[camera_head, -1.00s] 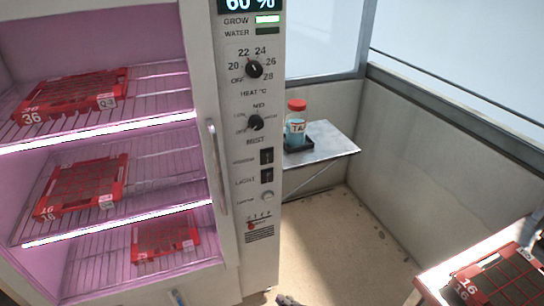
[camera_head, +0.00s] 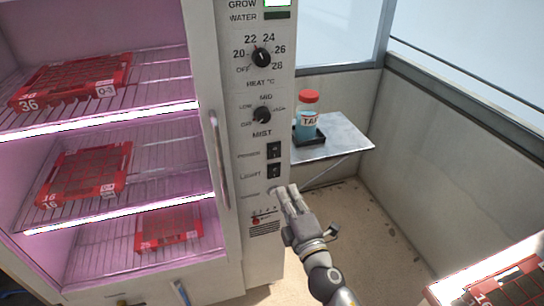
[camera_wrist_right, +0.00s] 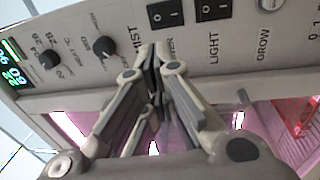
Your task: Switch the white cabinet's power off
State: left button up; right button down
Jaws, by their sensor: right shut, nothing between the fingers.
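The white cabinet (camera_head: 207,70) stands at the left with its control panel facing me. Its black POWER switch (camera_head: 273,150) sits above the LIGHT switch (camera_head: 274,171). In the right wrist view the power switch (camera_wrist_right: 165,13) shows I and O marks, and its label is partly hidden by my fingers; I cannot tell which side is pressed. My right gripper (camera_head: 285,190) is shut and empty, in front of the panel, below the LIGHT switch in the head view. In the right wrist view its fingertips (camera_wrist_right: 152,50) appear just below the power switch. My left gripper is not in view.
The HEAT knob (camera_head: 261,57) and MIST knob (camera_head: 262,115) are higher on the panel. Red trays sit on lit shelves inside the cabinet. A red-capped bottle (camera_head: 307,118) stands on a metal side table (camera_head: 345,140). Another red tray (camera_head: 510,290) is at lower right.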

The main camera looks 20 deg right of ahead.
aim_at(268, 148)
jog(key=w, duration=0.4)
jog(key=w+r+p, duration=0.1)
jog(key=w, duration=0.9)
jog(key=shift+a+r, duration=0.2)
jog(key=shift+r, duration=0.1)
jog(key=shift+p, duration=0.3)
jog(key=shift+w+r+p, duration=0.15)
jog(key=shift+r+p, duration=0.2)
jog(key=shift+p, duration=0.55)
jog(key=shift+f, duration=0.25)
